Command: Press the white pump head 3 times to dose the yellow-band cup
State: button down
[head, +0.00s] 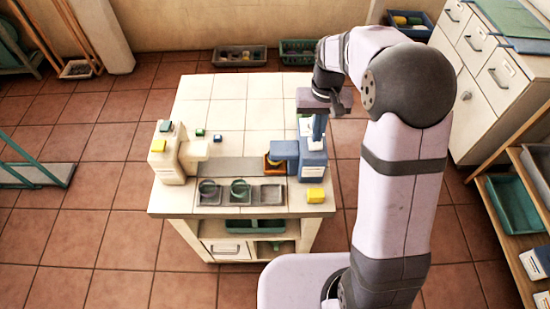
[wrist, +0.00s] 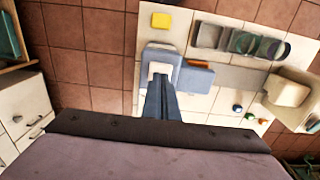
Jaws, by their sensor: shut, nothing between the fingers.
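The blue dispenser (head: 313,160) stands at the table's right side, its spout block reaching left. In the wrist view, a white pump head (wrist: 160,66) shows on top of the blue dispenser (wrist: 161,52). My gripper (head: 318,136) is shut and empty, pointing down over the dispenser's top. In the wrist view its fingertips (wrist: 160,79) overlap the near edge of the pump head; I cannot tell whether they touch. An orange-rimmed item (head: 273,167) sits partly hidden under the blue spout. It may be a cup, but no yellow band is clear.
A cream dispenser (head: 172,157) stands at the left. Two green cups (head: 209,190) (head: 240,189) sit in the front tray, beside an empty slot (head: 271,195). A yellow block (head: 315,196) lies at front right. The back of the white table (head: 229,96) is clear.

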jog(key=shift+f, duration=0.3)
dwell(0.5)
jog(key=shift+f+b, duration=0.7)
jog(key=shift+f, duration=0.25)
jog(key=shift+r, duration=0.15)
jog(key=shift+r+p, duration=1.1)
notch_tip(320, 180, up, 6)
jog(key=p, duration=0.5)
dwell(0.5)
